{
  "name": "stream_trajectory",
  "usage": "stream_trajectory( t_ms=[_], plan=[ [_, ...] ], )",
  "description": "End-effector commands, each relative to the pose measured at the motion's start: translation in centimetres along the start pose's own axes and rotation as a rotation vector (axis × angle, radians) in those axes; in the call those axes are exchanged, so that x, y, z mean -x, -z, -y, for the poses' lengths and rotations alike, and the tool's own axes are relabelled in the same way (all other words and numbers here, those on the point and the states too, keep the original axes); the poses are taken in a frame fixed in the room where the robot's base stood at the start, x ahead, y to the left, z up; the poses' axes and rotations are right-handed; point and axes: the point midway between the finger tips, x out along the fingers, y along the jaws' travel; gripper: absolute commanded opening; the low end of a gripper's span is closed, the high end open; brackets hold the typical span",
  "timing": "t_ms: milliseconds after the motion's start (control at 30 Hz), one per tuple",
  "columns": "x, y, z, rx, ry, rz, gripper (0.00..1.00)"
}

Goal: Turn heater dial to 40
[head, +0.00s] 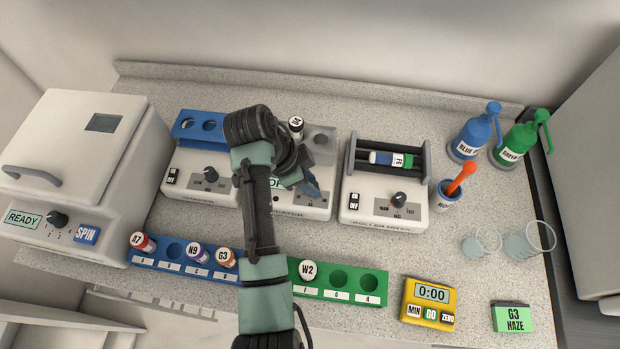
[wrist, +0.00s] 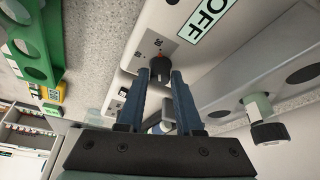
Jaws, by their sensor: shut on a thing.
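The heater (head: 319,208) is the white unit in the middle of the bench, partly hidden by my arm in the head view. Its display (wrist: 209,19) reads OFF in the wrist view. The heater dial (wrist: 158,66) is a dark knob with an orange mark, on the panel beside printed scale marks. My gripper (wrist: 164,76) is shut on the dial, with one blue finger on each side of it. In the head view my gripper (head: 312,190) is over the heater's front panel, and the dial is hidden there.
A capped vial (head: 296,126) stands in the heater's grey block (head: 320,141). The roller mixer (head: 383,211) is close on the right, another dial unit (head: 198,188) on the left. Blue (head: 178,276) and green (head: 340,293) racks with vials lie in front.

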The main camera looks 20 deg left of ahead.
Motion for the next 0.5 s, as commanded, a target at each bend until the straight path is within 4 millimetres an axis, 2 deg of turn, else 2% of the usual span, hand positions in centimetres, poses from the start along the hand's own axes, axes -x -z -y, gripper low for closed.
stream_trajectory(
  t_ms=[267, 500],
  plan=[
    [0.33, 0.16, -0.22, 0.146, 0.059, 0.001, 0.00],
    [0.36, 0.22, -0.36, 0.348, 0.144, 0.001, 0.00]
  ],
)
